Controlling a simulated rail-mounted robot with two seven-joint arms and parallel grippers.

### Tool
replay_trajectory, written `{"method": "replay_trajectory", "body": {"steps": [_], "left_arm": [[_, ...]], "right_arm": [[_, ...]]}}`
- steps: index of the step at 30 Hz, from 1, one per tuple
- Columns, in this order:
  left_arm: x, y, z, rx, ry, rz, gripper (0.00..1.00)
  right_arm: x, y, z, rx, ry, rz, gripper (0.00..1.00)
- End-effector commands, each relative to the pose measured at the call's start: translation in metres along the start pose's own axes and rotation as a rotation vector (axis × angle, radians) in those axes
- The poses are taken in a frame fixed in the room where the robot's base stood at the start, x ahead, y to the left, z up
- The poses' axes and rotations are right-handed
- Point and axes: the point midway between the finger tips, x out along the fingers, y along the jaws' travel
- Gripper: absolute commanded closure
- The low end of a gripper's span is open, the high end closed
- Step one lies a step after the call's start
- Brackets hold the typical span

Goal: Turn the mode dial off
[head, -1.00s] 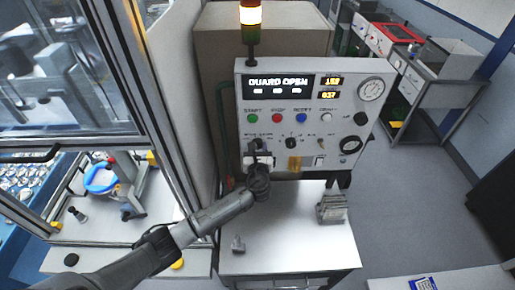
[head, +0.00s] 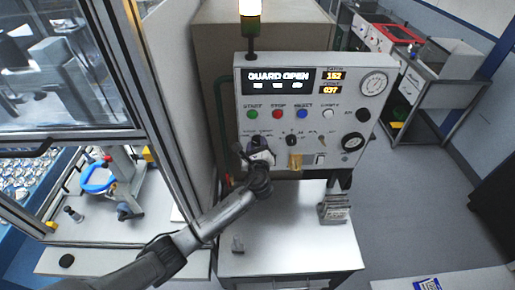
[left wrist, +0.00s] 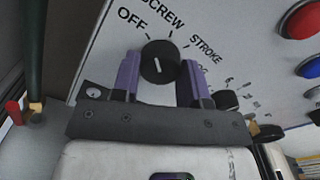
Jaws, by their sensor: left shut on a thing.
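The mode dial (left wrist: 160,62) is a round black knob with a white pointer line, on the light grey panel face in the left wrist view. Labels OFF, SCREW and STROKE stand around it. The pointer line runs upward, roughly between OFF and SCREW; its exact mark is hard to tell. My left gripper (left wrist: 160,78) is shut on the dial, one purple finger on each side. In the head view my left gripper (head: 258,152) is at the panel's lower left and hides the dial. My right gripper is not in view.
A yellow tag (head: 295,161) hangs near my left gripper. The white table (head: 285,235) below holds a grey block (head: 334,208) and a small part (head: 238,244).

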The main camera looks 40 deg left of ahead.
Motion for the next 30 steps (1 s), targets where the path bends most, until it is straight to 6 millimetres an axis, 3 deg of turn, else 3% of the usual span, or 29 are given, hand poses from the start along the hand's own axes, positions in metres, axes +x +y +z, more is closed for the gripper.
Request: {"method": "replay_trajectory", "body": {"steps": [12, 30], "left_arm": [[0.000, 0.000, -0.001, -0.240, -0.001, 0.000, 0.83], [0.000, -0.001, 0.000, -0.305, 0.000, 0.000, 0.83]], "right_arm": [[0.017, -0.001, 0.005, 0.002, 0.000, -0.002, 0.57], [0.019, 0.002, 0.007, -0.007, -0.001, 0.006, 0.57]]}}
